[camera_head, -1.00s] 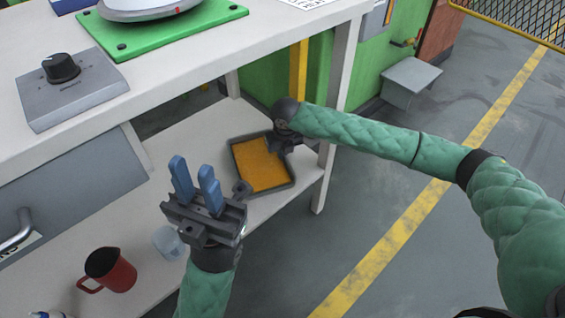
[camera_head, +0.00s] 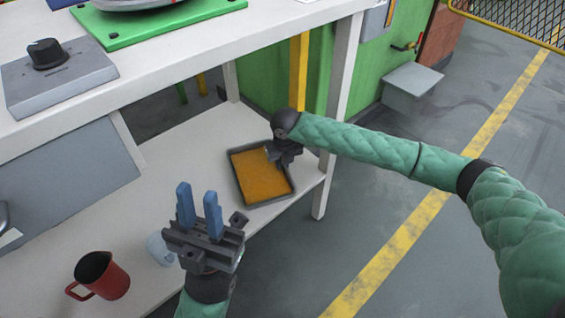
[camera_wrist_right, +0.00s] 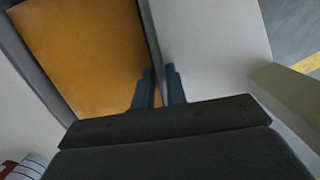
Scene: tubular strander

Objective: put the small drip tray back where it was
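The small drip tray (camera_head: 233,172) is a dark grey shallow tray with an orange-brown inside. It lies level on or just above the white lower shelf, near the shelf's right end. It also shows large in the right wrist view (camera_wrist_right: 85,45). My right gripper (camera_head: 272,156) is at the tray's right side. In the right wrist view its two blue fingers (camera_wrist_right: 160,72) stand close together with the tray's rim between them, shut on the rim. My left gripper (camera_head: 197,187) is open and empty, fingers up, in front of the shelf to the left of the tray.
A red mug (camera_head: 105,277) and a pale cup-like object (camera_head: 160,248) stand on the lower shelf (camera_head: 150,205) at left. The white upper table (camera_head: 190,55) overhangs the shelf, with a leg (camera_head: 340,110) right of the tray.

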